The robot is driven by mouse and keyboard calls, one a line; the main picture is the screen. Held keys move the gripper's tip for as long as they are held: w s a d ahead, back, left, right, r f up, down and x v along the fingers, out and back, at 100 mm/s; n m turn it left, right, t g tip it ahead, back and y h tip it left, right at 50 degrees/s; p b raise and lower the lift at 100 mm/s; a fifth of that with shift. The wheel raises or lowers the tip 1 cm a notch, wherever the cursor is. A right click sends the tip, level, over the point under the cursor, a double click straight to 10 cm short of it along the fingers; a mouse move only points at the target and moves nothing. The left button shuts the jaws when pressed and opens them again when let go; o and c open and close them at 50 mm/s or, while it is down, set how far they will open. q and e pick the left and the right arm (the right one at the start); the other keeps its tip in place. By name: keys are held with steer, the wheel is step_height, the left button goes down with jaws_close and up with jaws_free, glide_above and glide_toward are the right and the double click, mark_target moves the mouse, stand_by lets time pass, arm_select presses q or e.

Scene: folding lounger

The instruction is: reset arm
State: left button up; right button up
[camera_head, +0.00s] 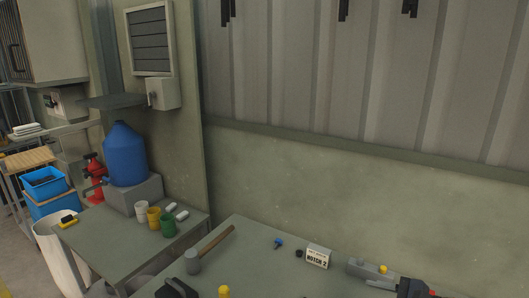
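Neither of my grippers can be made out in the head view, and no arm of mine is clearly in the picture. A dark shape (176,289) is cut off by the bottom edge, left of the middle; I cannot tell what it is. No folding lounger is in view.
A workbench (262,262) holds a hammer (212,242), a small white sign (318,257), a grey block (366,268) and a black and red tool (412,289). A side table (110,226) holds a blue water jug (126,156) and several cups. A wall stands behind.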

steer(key=s+a+r+n+g+h, duration=0.1)
steer(key=s+a+r+n+g, duration=0.15)
steer(key=s+n, duration=0.4)
steer(key=s+a+r+n+g, duration=0.1)
steer(key=s+a+n+g, duration=0.1)
steer(key=s+a+n, duration=0.4)
steer(key=s+d+f+n+h+b, duration=0.1)
steer(key=s+d+f+n+h, duration=0.2)
steer(key=s, duration=0.6)
steer(key=shift+s+d+n+t+h, duration=0.3)
steer(key=shift+d+n+h, duration=0.4)
steer(key=shift+n, duration=0.55)
